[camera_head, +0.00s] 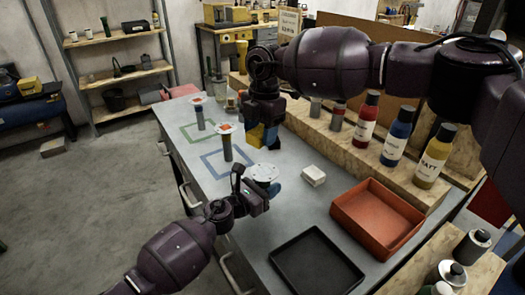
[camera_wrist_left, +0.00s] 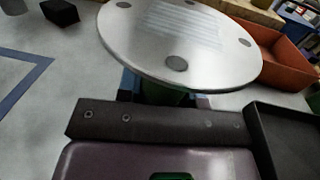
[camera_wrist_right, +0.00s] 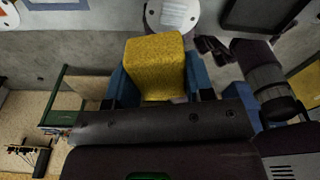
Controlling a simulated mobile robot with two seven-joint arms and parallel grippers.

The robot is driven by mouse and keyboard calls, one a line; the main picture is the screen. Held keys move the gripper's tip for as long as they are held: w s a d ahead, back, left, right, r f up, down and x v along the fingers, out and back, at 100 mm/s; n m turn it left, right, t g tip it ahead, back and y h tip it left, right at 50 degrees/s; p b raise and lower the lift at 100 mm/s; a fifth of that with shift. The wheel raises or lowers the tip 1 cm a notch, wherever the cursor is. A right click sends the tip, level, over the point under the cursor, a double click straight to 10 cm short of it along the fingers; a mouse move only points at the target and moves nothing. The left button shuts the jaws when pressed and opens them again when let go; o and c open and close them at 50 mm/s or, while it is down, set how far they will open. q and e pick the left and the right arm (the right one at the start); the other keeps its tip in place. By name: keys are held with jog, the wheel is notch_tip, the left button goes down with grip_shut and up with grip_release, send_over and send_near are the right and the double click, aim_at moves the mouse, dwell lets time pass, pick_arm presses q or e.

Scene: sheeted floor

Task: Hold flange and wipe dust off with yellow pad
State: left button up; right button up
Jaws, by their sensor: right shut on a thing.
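A round metal flange (camera_head: 264,171) with bolt holes is at my left gripper (camera_head: 270,190). In the left wrist view the flange disc (camera_wrist_left: 180,62) sits just above the fingers, with a pale streaky patch on top. A dark green part under the disc lies between the blue fingers; the disc hides whether they press on it. My right gripper (camera_head: 263,130) is shut on the yellow pad (camera_head: 256,136), which also shows between the blue fingers in the right wrist view (camera_wrist_right: 155,68). The pad is apart from the flange, behind it over the bench.
Two more flanges stand on posts (camera_head: 227,146) (camera_head: 199,118) near blue and green outlined squares. A white block (camera_head: 314,176), a red tray (camera_head: 340,212) and a black tray (camera_head: 303,282) are to the right. Bottles (camera_head: 396,140) line a wooden ledge behind.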

pick_arm(q)
jog(key=o, duration=0.5)
jog(key=shift+c, duration=0.2)
jog(key=shift+a, duration=0.1)
jog(key=v, duration=1.2)
